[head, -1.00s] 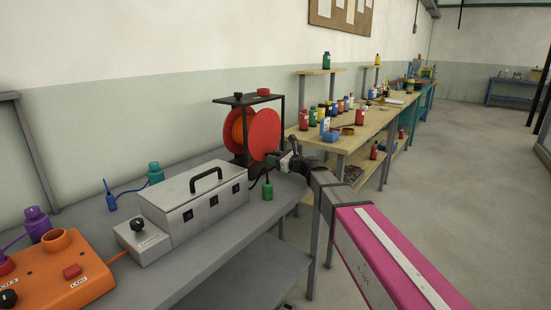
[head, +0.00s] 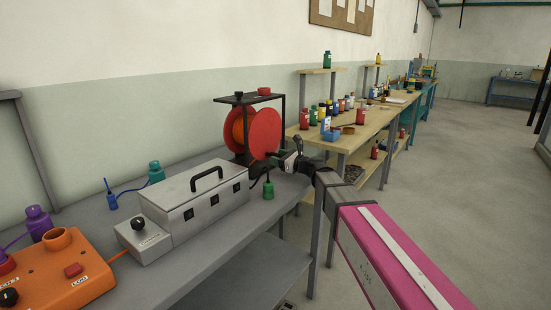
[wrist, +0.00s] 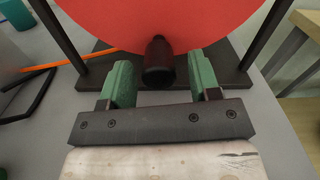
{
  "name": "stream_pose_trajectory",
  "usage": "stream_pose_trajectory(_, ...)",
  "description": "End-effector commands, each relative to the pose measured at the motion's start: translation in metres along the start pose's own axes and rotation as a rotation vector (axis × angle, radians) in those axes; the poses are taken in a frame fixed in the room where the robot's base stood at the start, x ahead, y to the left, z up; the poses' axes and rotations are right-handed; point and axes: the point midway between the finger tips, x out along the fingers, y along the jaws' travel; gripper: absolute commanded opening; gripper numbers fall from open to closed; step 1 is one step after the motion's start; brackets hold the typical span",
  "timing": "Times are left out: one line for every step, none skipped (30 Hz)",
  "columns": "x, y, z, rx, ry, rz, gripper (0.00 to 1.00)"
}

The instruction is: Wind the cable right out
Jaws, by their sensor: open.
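The cable reel (head: 264,133) has red round sides and stands in a black frame (head: 283,104) on the grey bench. Orange cable (head: 239,127) shows between its sides. In the wrist view the red reel face (wrist: 160,16) fills the top, and a dark red crank knob (wrist: 158,62) sticks out from it toward me. My gripper (wrist: 160,80) is open, with one green finger on each side of the knob's near end; I cannot tell whether they touch it. It also shows in the head view beside the reel's right face. An orange cable run (wrist: 70,62) leaves the reel to the left.
A grey metal box with a handle (head: 195,197) stands left of the reel on the bench (head: 225,240). A green bottle (head: 268,189) stands close below my gripper. An orange control box (head: 60,270) is at front left. A wooden table with bottles (head: 365,135) stands behind.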

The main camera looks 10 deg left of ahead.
Motion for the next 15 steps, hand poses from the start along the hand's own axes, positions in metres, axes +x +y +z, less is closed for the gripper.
stream_pose_trajectory(-0.012, 0.002, 0.000, 0.000, 0.001, -0.002, 0.57)
stream_pose_trajectory(-0.018, 0.002, 0.000, 0.000, 0.000, -0.001, 0.57)
stream_pose_trajectory(-0.026, 0.003, 0.000, 0.000, 0.000, -0.001, 0.57)
stream_pose_trajectory(-0.032, 0.002, 0.000, 0.000, 0.001, -0.001, 0.57)
stream_pose_trajectory(-0.038, 0.002, 0.000, 0.000, 0.001, -0.002, 0.57)
stream_pose_trajectory(-0.045, 0.002, 0.000, 0.000, 0.001, -0.002, 0.57)
stream_pose_trajectory(-0.051, 0.003, 0.000, 0.000, 0.001, -0.001, 0.57)
stream_pose_trajectory(-0.056, 0.003, 0.000, 0.000, 0.001, 0.000, 0.57)
stream_pose_trajectory(-0.062, 0.002, 0.000, 0.000, 0.001, -0.001, 0.57)
stream_pose_trajectory(-0.067, 0.002, 0.000, 0.000, 0.001, -0.001, 0.57)
stream_pose_trajectory(-0.071, 0.002, 0.000, 0.000, 0.001, -0.001, 0.57)
stream_pose_trajectory(-0.076, 0.002, 0.000, 0.000, 0.001, 0.000, 0.57)
stream_pose_trajectory(-0.079, 0.002, 0.000, 0.000, 0.001, 0.001, 0.57)
stream_pose_trajectory(-0.081, 0.002, 0.000, 0.000, 0.001, 0.001, 0.57)
stream_pose_trajectory(-0.085, 0.002, 0.000, 0.000, 0.001, 0.000, 0.57)
